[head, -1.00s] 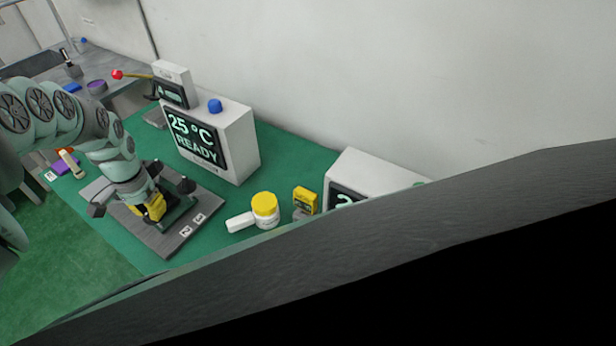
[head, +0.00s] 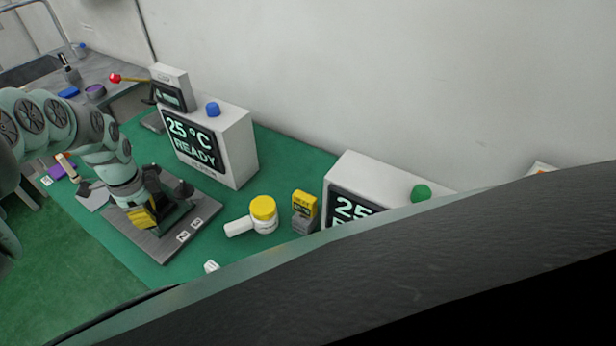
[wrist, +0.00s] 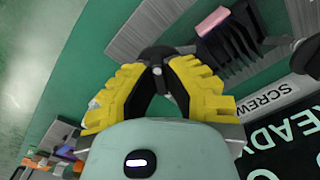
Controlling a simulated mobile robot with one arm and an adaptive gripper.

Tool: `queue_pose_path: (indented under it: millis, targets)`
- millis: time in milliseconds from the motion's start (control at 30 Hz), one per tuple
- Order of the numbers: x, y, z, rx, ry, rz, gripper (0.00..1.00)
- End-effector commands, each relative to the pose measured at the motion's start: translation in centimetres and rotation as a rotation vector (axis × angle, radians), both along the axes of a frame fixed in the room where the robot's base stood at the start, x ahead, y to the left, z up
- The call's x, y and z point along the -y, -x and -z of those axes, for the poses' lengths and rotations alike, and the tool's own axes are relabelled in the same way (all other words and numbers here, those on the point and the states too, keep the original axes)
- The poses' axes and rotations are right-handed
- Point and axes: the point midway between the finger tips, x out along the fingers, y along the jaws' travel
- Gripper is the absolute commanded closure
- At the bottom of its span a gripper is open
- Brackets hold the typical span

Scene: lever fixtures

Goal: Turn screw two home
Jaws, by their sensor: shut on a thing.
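My gripper (head: 141,213) is over the grey base plate (head: 160,249) of the lever fixture, pointing down. In the wrist view its yellow fingers (wrist: 163,78) are closed around a dark rounded screw head (wrist: 157,54), which they partly hide. A second dark knob (head: 184,189) stands on the fixture, to the right of my gripper and apart from it. Two small white labels (head: 190,231) lie on the plate's right edge; I cannot read them surely. The wrist view shows a "SCREW" label (wrist: 269,100), its number cut off.
A white box reading "25 °C READY" (head: 228,142) stands behind the fixture. A red-tipped lever (head: 115,78) shows at back left. Green bench is bare between plate and jar.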

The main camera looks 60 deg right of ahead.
Motion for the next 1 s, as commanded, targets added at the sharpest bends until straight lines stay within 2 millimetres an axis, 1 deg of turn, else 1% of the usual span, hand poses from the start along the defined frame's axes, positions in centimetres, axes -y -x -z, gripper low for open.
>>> queue_pose_path:
  millis: [200, 367, 900, 933, 1000]
  targets:
    - [0.04, -0.07, 0.05, 0.003, 0.002, 0.108, 1.00]
    - [0.04, -0.04, 0.04, 0.003, 0.002, 0.154, 1.00]
    - [0.03, -0.01, 0.05, 0.002, 0.001, 0.175, 1.00]
    - [0.03, -0.01, 0.05, 0.002, 0.001, 0.175, 0.84]
    - [0.03, -0.01, 0.04, 0.001, 0.000, 0.175, 0.77]
